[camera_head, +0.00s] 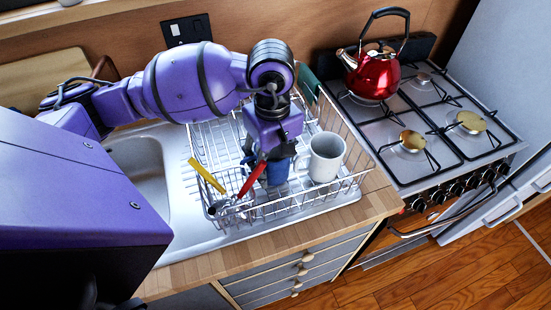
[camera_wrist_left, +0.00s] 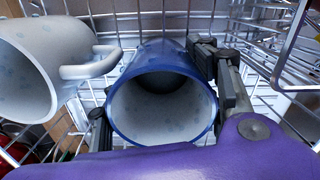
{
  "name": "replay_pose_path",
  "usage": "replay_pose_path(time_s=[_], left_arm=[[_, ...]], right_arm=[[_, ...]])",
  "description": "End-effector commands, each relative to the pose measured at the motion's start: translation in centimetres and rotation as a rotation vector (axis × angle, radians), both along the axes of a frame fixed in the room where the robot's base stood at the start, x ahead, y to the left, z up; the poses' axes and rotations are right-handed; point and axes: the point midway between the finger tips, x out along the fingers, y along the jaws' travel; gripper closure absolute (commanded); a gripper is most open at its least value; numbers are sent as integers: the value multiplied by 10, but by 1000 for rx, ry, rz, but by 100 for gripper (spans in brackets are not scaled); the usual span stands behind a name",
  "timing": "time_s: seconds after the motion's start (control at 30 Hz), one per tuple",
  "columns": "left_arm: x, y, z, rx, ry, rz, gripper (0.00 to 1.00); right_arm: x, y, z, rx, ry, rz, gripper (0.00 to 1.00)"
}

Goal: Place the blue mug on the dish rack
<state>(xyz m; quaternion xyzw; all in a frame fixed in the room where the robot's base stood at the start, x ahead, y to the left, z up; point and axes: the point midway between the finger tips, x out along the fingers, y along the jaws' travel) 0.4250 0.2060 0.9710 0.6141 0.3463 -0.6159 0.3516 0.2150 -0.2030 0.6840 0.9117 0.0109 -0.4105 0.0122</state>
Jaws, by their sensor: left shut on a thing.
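The blue mug (camera_wrist_left: 160,97) is inside the wire dish rack (camera_head: 345,184), with its pale inside facing the left wrist camera. My left gripper (camera_wrist_left: 165,125) has one finger on each side of the mug and is shut on it. In the head view the left gripper (camera_head: 275,152) points down into the rack, and the blue mug (camera_head: 277,171) shows partly below it. The gripper hides the mug's upper part. Whether the mug's base touches the rack wires cannot be told. My right gripper is not in view.
A white mug (camera_head: 326,157) stands in the rack just right of the blue mug. Utensils with yellow (camera_head: 206,174) and red (camera_head: 251,180) handles stand at the rack's front left. A sink (camera_head: 137,165) lies left. A red kettle (camera_head: 374,72) sits on the stove (camera_head: 440,130) at right.

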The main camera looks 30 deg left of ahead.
Motion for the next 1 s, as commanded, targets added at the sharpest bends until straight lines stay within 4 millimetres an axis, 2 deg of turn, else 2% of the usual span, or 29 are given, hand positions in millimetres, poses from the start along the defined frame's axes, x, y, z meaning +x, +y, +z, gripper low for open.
replay_pose_path(time_s=[0.03, 0.07, 0.2, 0.5, 0.67, 1.0], left_arm=[[0, 0, -3, 0, 2, -1, 80], [0, 0, -4, 0, 2, -1, 43], [0, 0, -2, 0, 1, 0, 25], [0, 0, -1, 0, 0, 0, 25], [1, 0, 10, 0, -4, -1, 25], [2, 0, 80, 0, -4, -1, 25]], right_arm=[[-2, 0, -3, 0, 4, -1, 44], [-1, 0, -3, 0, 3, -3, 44], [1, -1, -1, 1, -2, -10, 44], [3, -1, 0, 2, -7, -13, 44], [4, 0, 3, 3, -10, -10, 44], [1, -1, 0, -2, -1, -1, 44]])
